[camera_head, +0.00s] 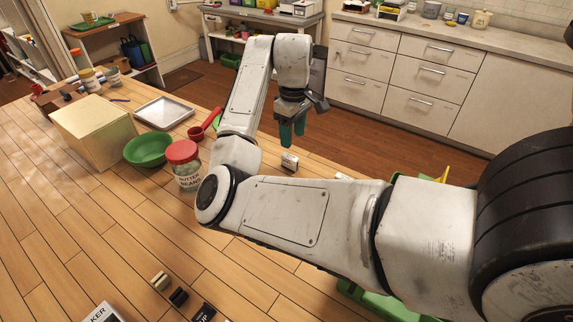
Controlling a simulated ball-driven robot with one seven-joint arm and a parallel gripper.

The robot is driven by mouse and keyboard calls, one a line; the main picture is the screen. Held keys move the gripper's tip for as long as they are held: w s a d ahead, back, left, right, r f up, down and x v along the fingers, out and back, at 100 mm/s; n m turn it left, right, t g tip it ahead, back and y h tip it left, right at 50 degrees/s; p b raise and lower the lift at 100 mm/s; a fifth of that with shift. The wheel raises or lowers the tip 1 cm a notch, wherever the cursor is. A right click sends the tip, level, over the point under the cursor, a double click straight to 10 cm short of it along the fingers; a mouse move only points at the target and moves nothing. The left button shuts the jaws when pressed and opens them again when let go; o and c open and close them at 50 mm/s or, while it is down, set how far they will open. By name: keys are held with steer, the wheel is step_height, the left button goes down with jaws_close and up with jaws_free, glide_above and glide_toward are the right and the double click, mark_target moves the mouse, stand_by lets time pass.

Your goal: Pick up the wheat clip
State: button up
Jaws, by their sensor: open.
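A small pale, cream-grey clip-like piece (290,161) lies on the wooden table near its far edge. My gripper (292,131) hangs above and just behind it in the picture, with its green-tipped fingers pointing down. The fingers are open and nothing shows between them; the gap looks narrow from this angle. A second small wheat-coloured clip (160,281) lies at the front of the table, beside a black one (178,297). I cannot tell for sure which pale piece is the wheat clip.
A red-lidded jar (184,165), a green bowl (148,149), a red scoop (205,126), a pale tray (164,112) and a cream box (95,132) stand left of my arm. The front left tabletop (70,235) is mostly clear. My arm hides part of the table.

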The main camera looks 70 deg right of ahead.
mark_target(290, 156)
step_height(290, 156, down, 4)
steer(key=shift+f, duration=0.15)
steer(key=shift+w+a+f, duration=0.1)
steer(key=shift+w+f, duration=0.05)
steer(key=shift+f, duration=1.2)
steer(key=shift+w+a+f, duration=0.1)
steer(key=shift+f, duration=1.2)
jaws_close()
steer(key=shift+r, duration=0.1)
